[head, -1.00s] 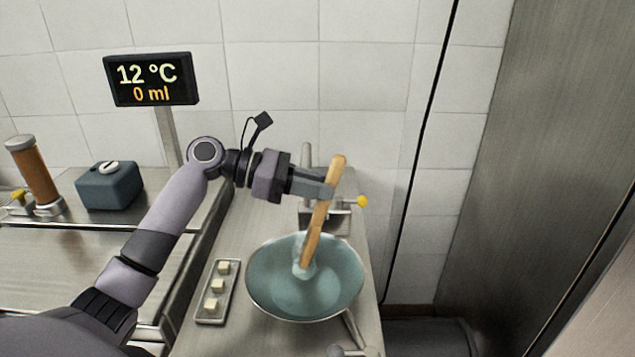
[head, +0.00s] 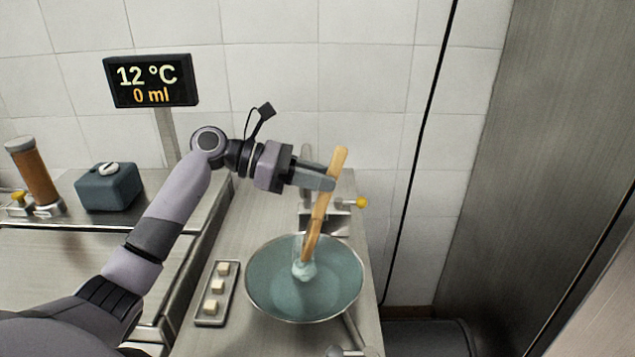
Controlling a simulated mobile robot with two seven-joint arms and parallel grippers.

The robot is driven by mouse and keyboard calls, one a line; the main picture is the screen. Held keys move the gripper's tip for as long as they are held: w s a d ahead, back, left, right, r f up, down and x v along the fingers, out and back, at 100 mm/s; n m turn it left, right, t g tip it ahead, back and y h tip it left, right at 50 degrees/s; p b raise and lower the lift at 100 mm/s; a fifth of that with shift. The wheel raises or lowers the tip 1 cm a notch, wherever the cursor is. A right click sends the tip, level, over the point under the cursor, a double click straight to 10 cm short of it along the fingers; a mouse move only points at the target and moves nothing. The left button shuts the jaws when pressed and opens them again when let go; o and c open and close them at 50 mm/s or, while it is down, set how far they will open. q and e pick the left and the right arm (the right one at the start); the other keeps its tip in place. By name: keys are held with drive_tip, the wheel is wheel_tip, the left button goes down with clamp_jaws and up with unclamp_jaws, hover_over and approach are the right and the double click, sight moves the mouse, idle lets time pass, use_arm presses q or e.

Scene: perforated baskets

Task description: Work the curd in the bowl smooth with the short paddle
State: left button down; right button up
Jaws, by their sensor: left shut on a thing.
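The short paddle (head: 317,218) is a light wooden stick, held nearly upright with its top leaning right. My left gripper (head: 330,182) is shut on its upper part. The paddle's lower end is down inside the wide blue-green bowl (head: 262,301), toward its back. A pale bluish clump of curd (head: 304,269) sits around the paddle's lower end. The rest of the bowl's inside looks blue-green, and I cannot tell how much of that is curd. My right gripper is not in view.
A narrow tray (head: 207,319) with pale cubes lies left of the bowl. A metal fitting with a yellow knob (head: 361,202) stands behind it. A display (head: 151,80) reads 12 °C and 0 ml. A blue-grey box (head: 108,188) and an amber cylinder (head: 36,175) stand at left.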

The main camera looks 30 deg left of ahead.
use_arm(q)
drive_tip(key=shift+w+a+r, duration=0.15)
drive_tip(key=shift+r, duration=0.45)
drive_tip(key=shift+w+a+r, duration=0.15)
drive_tip(key=shift+r, duration=0.4)
drive_tip(key=shift+s+d+r, duration=0.1)
drive_tip(key=shift+r, duration=2.8)
